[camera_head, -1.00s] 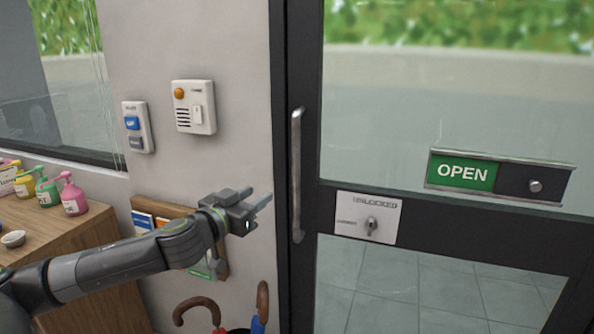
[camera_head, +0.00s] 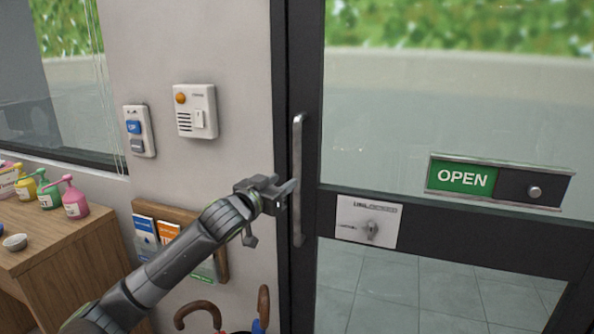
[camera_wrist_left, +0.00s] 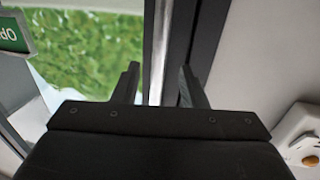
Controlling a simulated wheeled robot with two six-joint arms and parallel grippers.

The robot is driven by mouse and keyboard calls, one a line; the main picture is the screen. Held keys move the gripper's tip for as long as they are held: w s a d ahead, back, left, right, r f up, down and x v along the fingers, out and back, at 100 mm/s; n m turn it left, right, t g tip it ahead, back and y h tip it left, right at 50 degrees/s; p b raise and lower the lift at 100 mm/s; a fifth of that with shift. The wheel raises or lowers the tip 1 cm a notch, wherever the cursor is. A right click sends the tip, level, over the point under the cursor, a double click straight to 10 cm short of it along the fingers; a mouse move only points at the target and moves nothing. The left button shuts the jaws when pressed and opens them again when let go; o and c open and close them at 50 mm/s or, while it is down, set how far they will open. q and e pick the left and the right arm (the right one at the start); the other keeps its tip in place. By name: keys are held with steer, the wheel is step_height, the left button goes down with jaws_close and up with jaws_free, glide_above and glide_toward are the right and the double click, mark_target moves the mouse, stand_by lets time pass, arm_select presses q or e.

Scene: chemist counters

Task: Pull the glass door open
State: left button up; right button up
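The glass door (camera_head: 440,115) has a dark frame and looks closed. A vertical metal handle (camera_head: 298,150) runs along its left edge; the handle also shows in the left wrist view (camera_wrist_left: 157,60). My left gripper (camera_head: 288,186) is at the handle's lower middle part. In the left wrist view its two fingers (camera_wrist_left: 158,85) are spread apart, with the handle between them. I cannot tell whether either finger touches it. My right gripper is not in view.
The door carries a green OPEN sign (camera_head: 463,178) and a lock plate (camera_head: 352,222). Left of the door are wall panels (camera_head: 195,110), a leaflet rack (camera_head: 168,208), umbrella handles (camera_head: 263,305) below, and a wooden counter (camera_head: 60,240) with pump bottles (camera_head: 74,200).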

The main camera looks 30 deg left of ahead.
mark_target(295, 174)
arm_select(q)
steer(key=w+p, duration=0.1)
steer(key=w, duration=0.7)
steer(key=shift+a, duration=0.15)
jaws_close()
